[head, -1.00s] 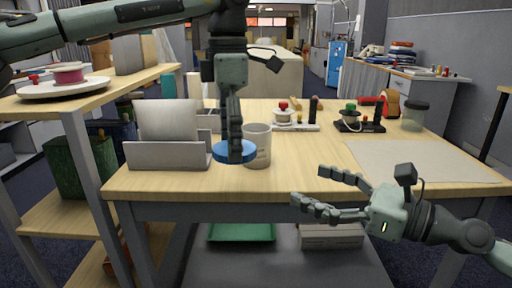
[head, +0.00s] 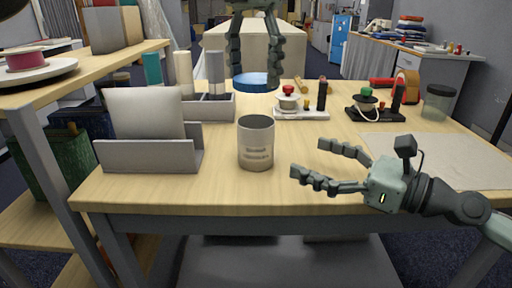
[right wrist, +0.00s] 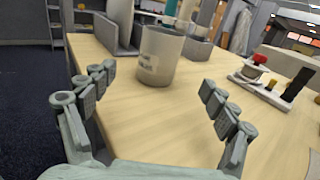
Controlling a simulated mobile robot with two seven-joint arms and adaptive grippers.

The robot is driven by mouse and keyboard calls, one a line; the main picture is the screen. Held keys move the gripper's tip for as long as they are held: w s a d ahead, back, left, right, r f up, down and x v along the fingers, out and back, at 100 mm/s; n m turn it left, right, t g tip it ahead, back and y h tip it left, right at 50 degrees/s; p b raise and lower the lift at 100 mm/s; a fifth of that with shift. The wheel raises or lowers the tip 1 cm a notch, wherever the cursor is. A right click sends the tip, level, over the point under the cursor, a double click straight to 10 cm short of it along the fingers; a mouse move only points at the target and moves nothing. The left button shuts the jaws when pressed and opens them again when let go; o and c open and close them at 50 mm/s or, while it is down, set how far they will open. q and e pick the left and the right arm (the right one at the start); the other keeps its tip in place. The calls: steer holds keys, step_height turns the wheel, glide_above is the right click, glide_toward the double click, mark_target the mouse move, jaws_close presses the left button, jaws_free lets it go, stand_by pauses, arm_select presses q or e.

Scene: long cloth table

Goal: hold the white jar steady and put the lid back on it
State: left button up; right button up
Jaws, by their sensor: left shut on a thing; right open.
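The white jar (head: 257,146) stands upright and open near the table's front edge; it looks greyish and has a printed label. In the right wrist view the jar (right wrist: 159,57) is ahead, between and beyond the fingers. The blue lid (head: 256,81) is held level by my left gripper (head: 257,76), which comes down from the top of the head view, above and behind the jar. My right gripper (head: 308,160) is open and empty, to the right of the jar and apart from it. It also shows in the right wrist view (right wrist: 158,88).
A grey holder with a white sheet (head: 148,154) stands left of the jar. A grey divided box (head: 208,107) is behind it. Two switch stands, a white one (head: 302,114) and a black one (head: 375,112), are at the back right. A flat pale mat (head: 440,158) lies at right.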

mark_target(272, 143)
steer(key=x, duration=1.2)
steer(key=c, duration=1.8)
arm_select(q)
steer(key=shift+f, duration=2.5)
steer(key=shift+f, duration=0.9)
steer(key=shift+w+f, duration=0.1)
steer(key=shift+f, duration=0.45)
